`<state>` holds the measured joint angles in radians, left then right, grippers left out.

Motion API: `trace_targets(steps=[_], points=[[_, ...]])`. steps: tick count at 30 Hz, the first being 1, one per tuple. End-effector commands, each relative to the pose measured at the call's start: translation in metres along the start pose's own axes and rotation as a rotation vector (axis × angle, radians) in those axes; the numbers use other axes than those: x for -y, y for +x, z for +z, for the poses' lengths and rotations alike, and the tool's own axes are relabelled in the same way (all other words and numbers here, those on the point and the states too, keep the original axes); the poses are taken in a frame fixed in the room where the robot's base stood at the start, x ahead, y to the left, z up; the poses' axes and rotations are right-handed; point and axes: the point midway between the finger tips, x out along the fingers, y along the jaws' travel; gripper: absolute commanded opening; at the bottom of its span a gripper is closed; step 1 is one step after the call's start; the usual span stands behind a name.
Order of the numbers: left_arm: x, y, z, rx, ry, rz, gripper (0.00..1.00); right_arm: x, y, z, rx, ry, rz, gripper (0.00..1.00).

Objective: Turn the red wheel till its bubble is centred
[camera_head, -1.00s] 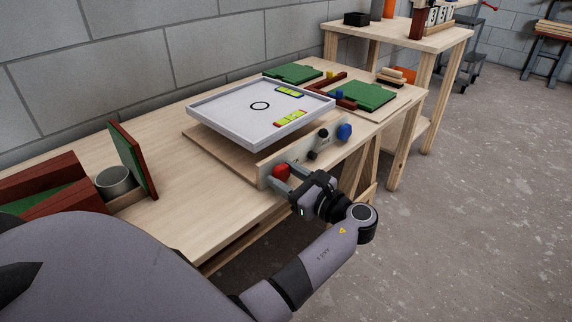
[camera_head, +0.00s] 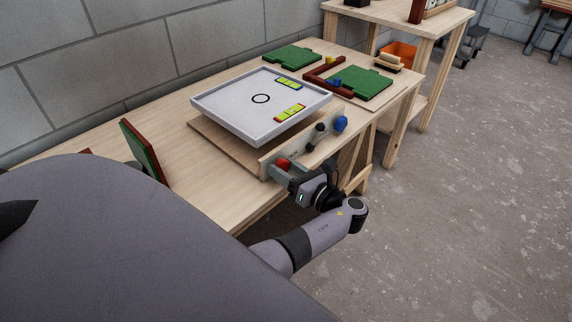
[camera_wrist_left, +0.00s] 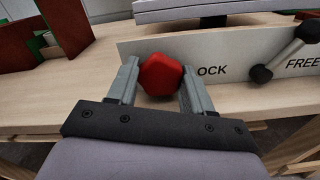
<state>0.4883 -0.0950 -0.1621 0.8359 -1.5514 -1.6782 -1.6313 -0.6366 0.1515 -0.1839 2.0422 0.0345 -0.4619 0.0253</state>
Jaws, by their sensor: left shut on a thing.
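The red wheel (camera_head: 282,164) is on the front of a pale upright panel (camera_head: 300,147). My left gripper (camera_head: 281,169) is shut on it. In the left wrist view the faceted red wheel (camera_wrist_left: 160,74) sits between the two fingers. A white tilting tray (camera_head: 240,105) stands behind the panel. It carries a yellow-green vial with red ends (camera_head: 290,113) and one with blue ends (camera_head: 288,83). The bubbles are too small to place. The blue wheel (camera_head: 341,123) is at the panel's right end. My right gripper is not in view.
A black lever (camera_head: 317,136) stands between the wheels; the wrist view shows the panel's lettering "OCK" and "FREE". Green boards (camera_head: 363,84) and a red-brown angled batten (camera_head: 320,76) lie behind. A green and red-brown upright board (camera_head: 144,150) stands left. Floor to the right is clear.

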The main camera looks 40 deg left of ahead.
Motion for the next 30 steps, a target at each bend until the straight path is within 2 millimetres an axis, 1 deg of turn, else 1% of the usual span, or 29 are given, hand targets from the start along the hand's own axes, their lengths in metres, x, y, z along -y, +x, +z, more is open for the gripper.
trace_targets(steps=[12,13,14,15,24,26,30], points=[[-0.001,0.002,-0.001,0.001,0.007,0.005,0.20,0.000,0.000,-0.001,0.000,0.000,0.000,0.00],[-0.001,0.002,-0.001,0.001,0.007,0.005,0.60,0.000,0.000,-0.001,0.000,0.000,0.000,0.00],[-0.001,0.002,-0.001,0.001,0.007,0.004,0.70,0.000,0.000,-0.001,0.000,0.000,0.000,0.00],[-0.001,0.002,-0.001,0.001,0.007,0.004,0.76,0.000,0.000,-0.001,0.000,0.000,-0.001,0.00],[0.000,-0.002,0.000,0.000,0.006,0.001,0.76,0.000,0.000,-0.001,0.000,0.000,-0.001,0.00],[0.000,-0.006,0.000,0.000,0.006,0.000,0.76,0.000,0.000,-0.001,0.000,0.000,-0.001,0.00],[0.000,-0.028,0.000,-0.001,0.005,-0.001,0.76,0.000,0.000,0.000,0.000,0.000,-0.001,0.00]])
